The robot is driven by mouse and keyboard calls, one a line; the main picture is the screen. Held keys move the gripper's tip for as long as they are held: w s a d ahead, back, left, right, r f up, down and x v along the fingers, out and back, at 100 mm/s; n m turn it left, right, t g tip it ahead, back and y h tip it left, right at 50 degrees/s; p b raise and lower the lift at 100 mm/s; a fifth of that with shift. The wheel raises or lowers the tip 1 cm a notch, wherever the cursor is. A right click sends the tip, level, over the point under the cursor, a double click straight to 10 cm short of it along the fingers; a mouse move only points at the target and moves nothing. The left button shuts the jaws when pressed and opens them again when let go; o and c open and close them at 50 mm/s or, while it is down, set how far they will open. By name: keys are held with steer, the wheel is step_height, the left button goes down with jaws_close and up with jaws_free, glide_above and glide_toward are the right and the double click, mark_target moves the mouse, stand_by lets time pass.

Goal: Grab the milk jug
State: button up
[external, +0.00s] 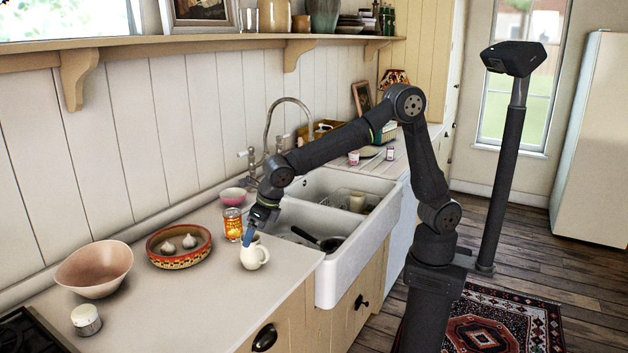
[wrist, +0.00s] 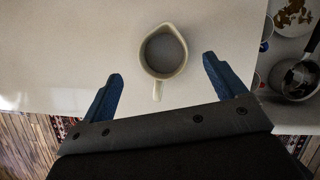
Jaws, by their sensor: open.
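The milk jug (external: 254,257) is a small cream-white jug standing upright on the counter, close to the sink's left edge. In the wrist view I look down into the jug (wrist: 164,50); its inside looks grey, its spout points up and right, and its handle points toward my gripper. My gripper (external: 249,238) is just above and beside the jug in the external view. In the wrist view its two blue fingers (wrist: 162,68) are spread wide apart, one on each side of the handle's line. The jug lies between and slightly beyond the tips, and no contact shows.
A patterned bowl (external: 179,247) with garlic, a large pink bowl (external: 95,270) and a white-lidded jar (external: 86,319) are to the left. The sink (external: 340,250) holding a pan is right.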

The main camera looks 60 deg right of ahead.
steer(key=shift+d+x, duration=0.15)
steer(key=shift+x, duration=1.4)
steer(key=shift+d+x, duration=0.15)
steer(key=shift+x, duration=1.45)
steer(key=shift+a, duration=0.1)
steer(key=c, duration=1.3)
steer(key=shift+r, duration=0.25)
steer(key=shift+w+r, duration=0.1)
steer(key=shift+r, duration=1.1)
steer(key=shift+w+d+r, duration=0.35)
steer(key=shift+d+r, duration=1)
steer(key=shift+d, duration=0.55)
steer(key=shift+w+d+r, duration=0.35)
steer(key=shift+d+r, duration=1)
steer(key=shift+d, duration=0.55)
steer(key=shift+w+d+r, duration=0.35)
steer(key=shift+d+r, duration=1)
steer(key=shift+d, duration=0.55)
